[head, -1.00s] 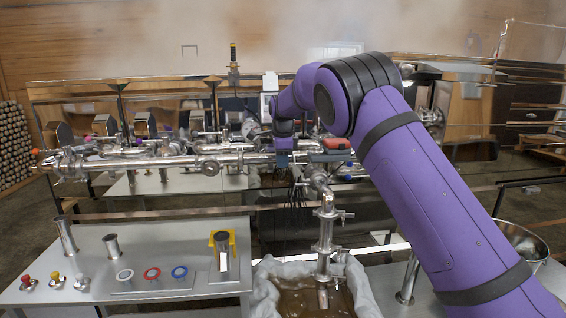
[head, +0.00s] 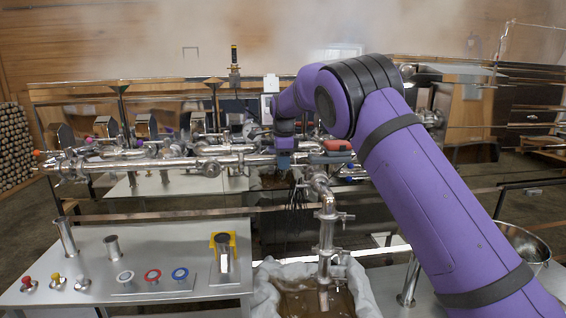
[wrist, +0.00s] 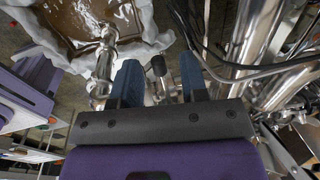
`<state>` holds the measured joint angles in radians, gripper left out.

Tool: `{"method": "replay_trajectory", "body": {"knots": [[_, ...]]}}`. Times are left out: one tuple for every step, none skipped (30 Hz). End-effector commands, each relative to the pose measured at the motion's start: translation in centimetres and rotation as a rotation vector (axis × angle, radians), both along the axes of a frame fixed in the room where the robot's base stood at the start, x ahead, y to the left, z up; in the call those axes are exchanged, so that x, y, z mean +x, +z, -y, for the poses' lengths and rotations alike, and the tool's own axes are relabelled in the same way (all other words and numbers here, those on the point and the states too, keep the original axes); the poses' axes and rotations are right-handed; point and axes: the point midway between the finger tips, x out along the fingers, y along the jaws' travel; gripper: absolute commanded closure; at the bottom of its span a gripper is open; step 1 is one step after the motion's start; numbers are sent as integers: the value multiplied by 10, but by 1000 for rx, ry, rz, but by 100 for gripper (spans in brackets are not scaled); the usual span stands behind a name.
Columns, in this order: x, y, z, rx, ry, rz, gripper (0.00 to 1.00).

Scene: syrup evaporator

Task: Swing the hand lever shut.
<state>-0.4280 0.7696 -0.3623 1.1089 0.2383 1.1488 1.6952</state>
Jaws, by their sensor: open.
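A short hand lever with a black grip (wrist: 158,66) on a steel stem shows in the wrist view, between my two blue fingers. My gripper (wrist: 161,77) is open, with one finger on each side of the grip. I cannot tell whether either finger touches it. In the head view my gripper (head: 285,158) is at the steel pipework, just above the outlet pipe. The lever cannot be made out there.
A vertical steel outlet pipe (head: 326,235) hangs over a cloth-lined basin (head: 265,290) of brown syrup. A long horizontal pipe (head: 130,163) with valves runs left. Thick pipes (wrist: 250,40) and a thin rod crowd the right side of the wrist view.

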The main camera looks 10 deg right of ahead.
Motion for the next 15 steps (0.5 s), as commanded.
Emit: {"method": "replay_trajectory", "body": {"knots": [[0, 7, 0, 1, 0, 4, 60], [-1, 11, 0, 1, 0, 4, 60], [-2, 17, 0, 1, 0, 3, 60], [-3, 22, 0, 1, 0, 3, 60], [-4, 28, 0, 1, 0, 4, 60], [-5, 36, 0, 1, 0, 4, 60], [-6, 42, 0, 1, 0, 5, 60], [-7, 48, 0, 1, 0, 5, 60], [-8, 55, 0, 0, 0, 3, 60], [-9, 60, 0, 0, 0, 4, 60], [-10, 65, 0, 0, 0, 4, 60], [-11, 72, 0, 0, 0, 3, 60], [-12, 76, 0, 0, 0, 4, 60], [-12, 81, 0, 0, 0, 4, 60], [-13, 86, 0, 0, 0, 3, 60]]}}
